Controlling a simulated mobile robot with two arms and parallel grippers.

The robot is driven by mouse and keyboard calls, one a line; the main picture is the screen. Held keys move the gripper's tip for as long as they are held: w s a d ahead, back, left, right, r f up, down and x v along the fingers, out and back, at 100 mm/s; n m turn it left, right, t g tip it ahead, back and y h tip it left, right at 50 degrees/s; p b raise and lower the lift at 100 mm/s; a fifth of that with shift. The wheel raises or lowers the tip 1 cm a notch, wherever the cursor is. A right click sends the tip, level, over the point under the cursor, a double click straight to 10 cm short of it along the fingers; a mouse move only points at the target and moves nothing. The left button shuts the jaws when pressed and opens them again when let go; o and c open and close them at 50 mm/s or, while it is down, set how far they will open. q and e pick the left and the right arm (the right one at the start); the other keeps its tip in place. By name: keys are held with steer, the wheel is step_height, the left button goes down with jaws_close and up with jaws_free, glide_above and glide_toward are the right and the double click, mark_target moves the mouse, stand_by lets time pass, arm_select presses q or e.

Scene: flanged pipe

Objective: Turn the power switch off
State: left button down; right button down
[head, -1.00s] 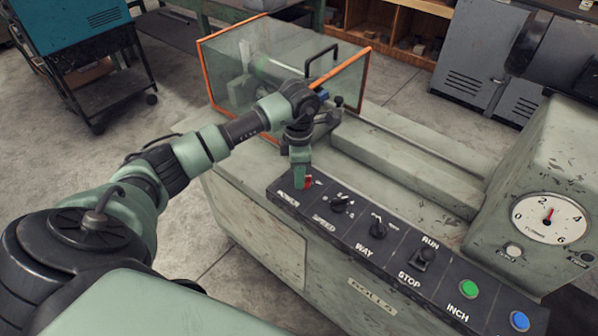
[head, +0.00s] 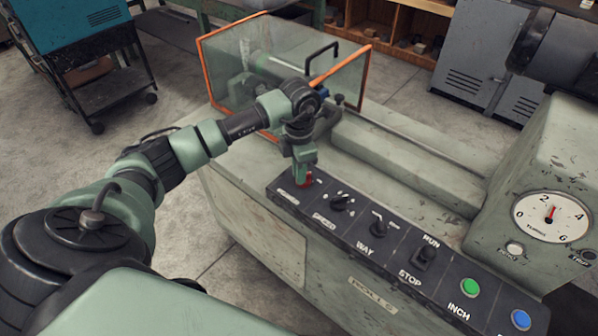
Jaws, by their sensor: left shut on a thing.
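The power switch (head: 309,181) is a small red piece at the left end of the black control panel (head: 392,262), above a label that read POWER a second ago. My left gripper (head: 302,178) points down over it and is shut on it. The fingers hide most of the switch, so I cannot tell its exact position. My right gripper is not in view.
To the right on the panel are the speed knob (head: 340,202), the way knob (head: 379,227), the run/stop switch (head: 426,254), a green inch button (head: 470,287) and a blue button (head: 520,320). A clear guard with orange edges (head: 368,85) stands behind. A dial (head: 550,216) is at right.

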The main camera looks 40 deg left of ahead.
arm_select(q)
steer(key=n, duration=0.3)
steer(key=shift+d+n, duration=0.15)
steer(key=shift+n, duration=0.25)
steer(key=n, duration=0.3)
steer(key=shift+d+n+b, duration=0.2)
steer(key=shift+n+b, duration=0.1)
steer(key=n, duration=0.3)
steer(key=shift+d+r+n, duration=0.1)
steer(key=shift+d+n, duration=0.05)
steer(key=shift+n, duration=0.15)
steer(key=shift+w+d+n, duration=0.15)
steer(key=shift+n, duration=1.65)
steer(key=c, duration=1.5)
jaws_free()
